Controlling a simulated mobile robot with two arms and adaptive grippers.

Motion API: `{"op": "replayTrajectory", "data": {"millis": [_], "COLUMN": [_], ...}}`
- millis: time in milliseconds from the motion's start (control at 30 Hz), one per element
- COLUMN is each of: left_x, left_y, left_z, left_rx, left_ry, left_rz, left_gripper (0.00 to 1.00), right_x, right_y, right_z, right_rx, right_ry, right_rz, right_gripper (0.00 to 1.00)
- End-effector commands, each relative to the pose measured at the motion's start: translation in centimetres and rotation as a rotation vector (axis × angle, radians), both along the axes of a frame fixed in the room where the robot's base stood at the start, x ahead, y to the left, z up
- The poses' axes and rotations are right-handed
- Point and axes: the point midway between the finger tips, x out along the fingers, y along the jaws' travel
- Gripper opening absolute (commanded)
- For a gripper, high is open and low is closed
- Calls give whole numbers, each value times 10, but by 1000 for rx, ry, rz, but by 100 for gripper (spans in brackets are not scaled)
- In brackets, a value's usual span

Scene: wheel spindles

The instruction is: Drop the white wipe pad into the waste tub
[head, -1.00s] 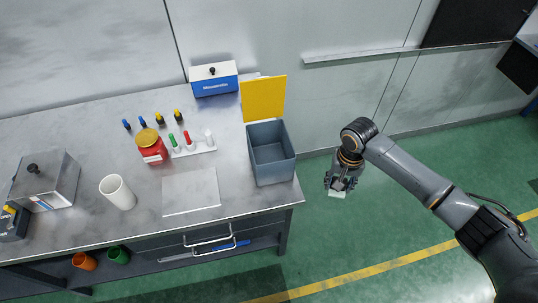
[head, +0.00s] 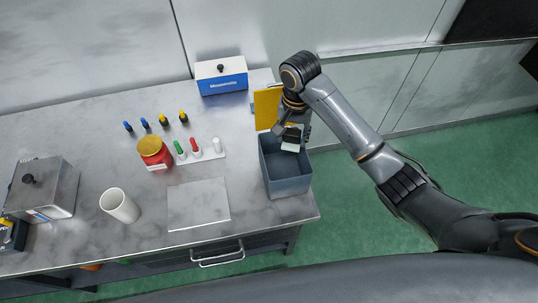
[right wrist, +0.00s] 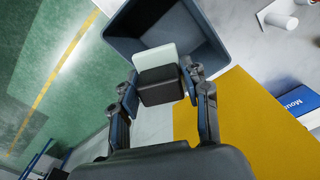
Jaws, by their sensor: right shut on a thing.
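The wipe pad (head: 290,148) has a white face and a dark backing, and it also shows in the right wrist view (right wrist: 155,58). My right gripper (head: 292,134) is shut on it, with the fingers on either side of the dark part in the right wrist view (right wrist: 161,88). The waste tub (head: 287,187) is a grey-blue open box at the bench's right end. In the head view, the gripper and pad are over its opening, toward the back. The tub is behind the pad in the right wrist view (right wrist: 118,48). My left gripper is not in view.
A blue-and-white box (head: 222,77) is at the back. Left of the tub are a rack (head: 205,156) with marker-like items, a red jar (head: 154,155) and a flat plate (head: 198,204).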

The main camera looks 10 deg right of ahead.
Motion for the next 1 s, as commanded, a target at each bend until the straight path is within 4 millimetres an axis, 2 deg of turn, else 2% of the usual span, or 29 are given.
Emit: {"op": "replayTrajectory", "data": {"millis": [333,533,933,967,1000], "left_x": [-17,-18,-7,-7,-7], "left_y": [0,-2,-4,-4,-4], "left_z": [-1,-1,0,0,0], "left_rx": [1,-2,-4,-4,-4], "left_ry": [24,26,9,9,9], "left_rz": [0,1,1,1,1], "left_gripper": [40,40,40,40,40], "right_x": [-1,-1,-1,-1,-1], "right_y": [0,0,0,0,0], "right_z": [-34,-52,-59,-59,-59], "right_rx": [-1,-1,0,0,0], "right_ry": [5,3,2,2,2], "right_rz": [-5,-5,-4,-4,-4], "right_gripper": [17,17,17,50,58]}}
